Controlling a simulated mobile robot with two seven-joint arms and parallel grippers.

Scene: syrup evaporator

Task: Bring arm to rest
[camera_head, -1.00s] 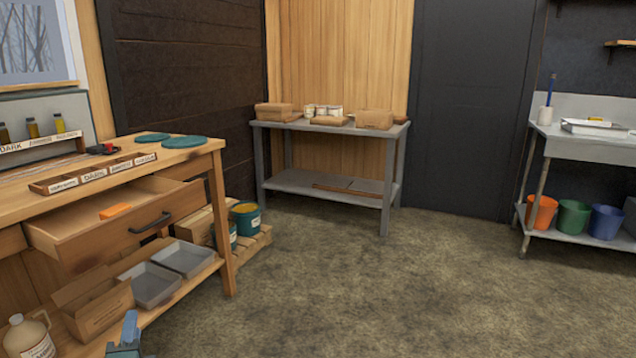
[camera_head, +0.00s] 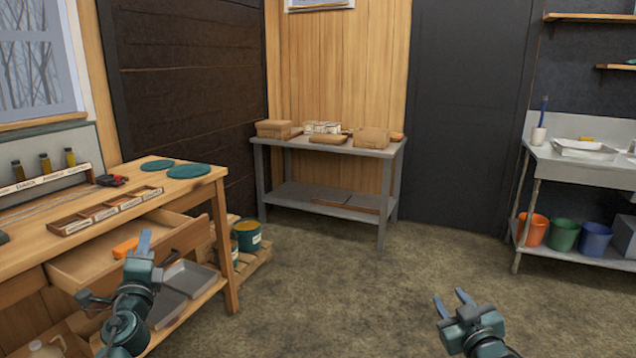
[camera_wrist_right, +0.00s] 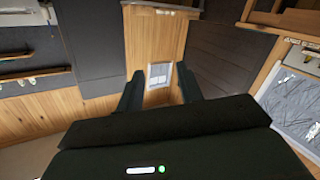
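In the head view my left gripper (camera_head: 141,244) is raised in front of the open drawer (camera_head: 120,262) of the wooden bench. Its fingers overlap from this angle, so I cannot tell whether they are apart. My right gripper (camera_head: 452,296) is over the bare floor at the lower right, with its two fingers apart and nothing between them. In the right wrist view the same gripper (camera_wrist_right: 160,88) is open and empty, facing the wood-panelled wall.
The wooden bench (camera_head: 185,184) is on the left, close to my left arm. An orange object (camera_head: 125,248) lies in its drawer. A grey table (camera_head: 345,146) stands at the back and a sink counter (camera_head: 575,166) at the right. The middle floor (camera_head: 330,290) is clear.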

